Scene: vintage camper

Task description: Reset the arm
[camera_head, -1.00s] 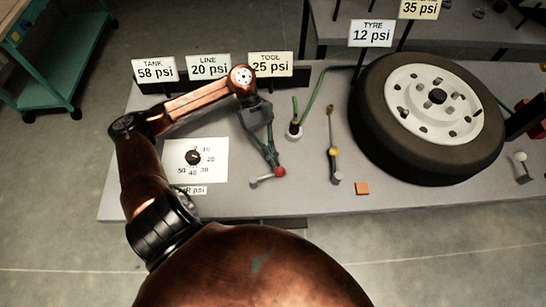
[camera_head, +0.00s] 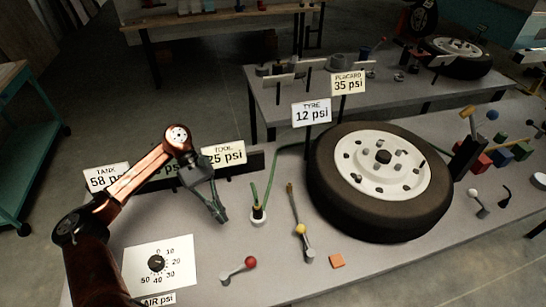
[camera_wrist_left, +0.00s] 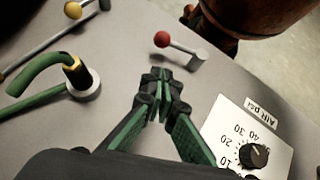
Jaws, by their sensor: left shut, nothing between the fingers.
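My left arm (camera_head: 128,185) comes in from the left over the grey bench (camera_head: 205,285). My left gripper (camera_head: 221,217) is shut and empty above the bench, apart from the red-knobbed lever (camera_head: 249,263). In the left wrist view the gripper (camera_wrist_left: 160,74) shows its green and black fingers together, with the red knob (camera_wrist_left: 162,40) beyond the tips. The dial card (camera_head: 157,264) lies on the bench left of the lever; it also shows in the wrist view (camera_wrist_left: 228,128). My right gripper is not in view.
A green hose fitting (camera_head: 258,214) and a yellow-knobbed lever (camera_head: 301,230) stand right of the gripper. A tyre (camera_head: 330,190) lies further right, beside an orange square (camera_head: 337,261). Signs, including the tool sign (camera_head: 223,155), stand along the back edge.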

